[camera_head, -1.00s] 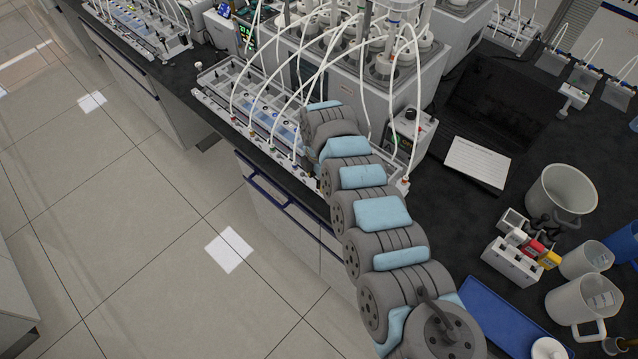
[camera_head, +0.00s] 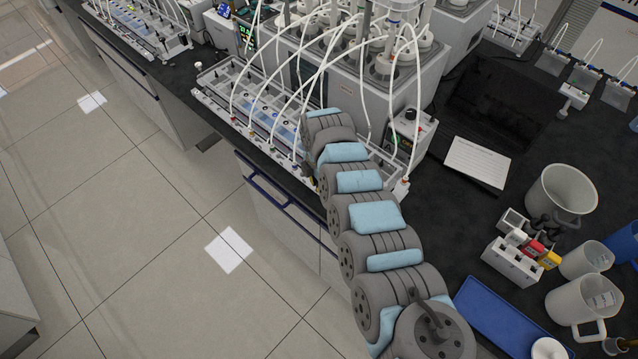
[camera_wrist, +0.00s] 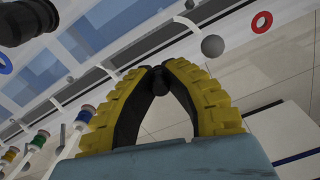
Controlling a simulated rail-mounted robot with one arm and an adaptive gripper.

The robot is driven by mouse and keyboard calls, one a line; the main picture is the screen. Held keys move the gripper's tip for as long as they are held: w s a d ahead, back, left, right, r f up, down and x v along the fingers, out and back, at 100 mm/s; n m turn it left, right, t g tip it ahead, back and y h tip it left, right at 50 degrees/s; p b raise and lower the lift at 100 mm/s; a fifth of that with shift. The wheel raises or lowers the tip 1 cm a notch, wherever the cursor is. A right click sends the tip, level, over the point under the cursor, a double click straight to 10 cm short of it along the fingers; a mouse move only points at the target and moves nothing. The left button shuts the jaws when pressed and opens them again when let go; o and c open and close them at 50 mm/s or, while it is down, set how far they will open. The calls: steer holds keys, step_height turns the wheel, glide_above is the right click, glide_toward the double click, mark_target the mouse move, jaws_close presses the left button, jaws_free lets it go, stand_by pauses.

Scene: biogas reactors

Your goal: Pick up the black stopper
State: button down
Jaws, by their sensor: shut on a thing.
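In the wrist view, my gripper (camera_wrist: 160,72) has yellow ribbed fingers that meet at their tips. A small black rounded piece, which looks like the black stopper (camera_wrist: 160,83), sits between the fingertips and is held there. The fingers cover part of it, so its full shape is hidden. In the head view, my arm reaches to the long clear-topped tray unit (camera_head: 255,115) at the bench edge. My gripper is hidden or too small to make out there.
In the wrist view, colored fittings (camera_wrist: 83,117), a grey ball (camera_wrist: 212,46), a red ring (camera_wrist: 262,22) and a dark cylinder (camera_wrist: 28,20) are near. White tubes (camera_head: 419,95) arch over the tray unit. A beaker (camera_head: 562,190) and a blue tray (camera_head: 505,318) stand on the bench.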

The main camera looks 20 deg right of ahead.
step_height(320, 180, up, 4)
steer(key=shift+f, duration=0.25)
steer(key=s+a+r+p, duration=0.9)
steer(key=s+p, duration=0.1)
steer(key=p, duration=0.8)
steer(key=shift+s+r, duration=0.3)
steer(key=shift+s, duration=0.05)
steer(key=shift+r+p, duration=0.75)
steer(key=shift+p, duration=0.4)
steer(key=shift+d+r, duration=0.1)
steer(key=shift+r, duration=0.6)
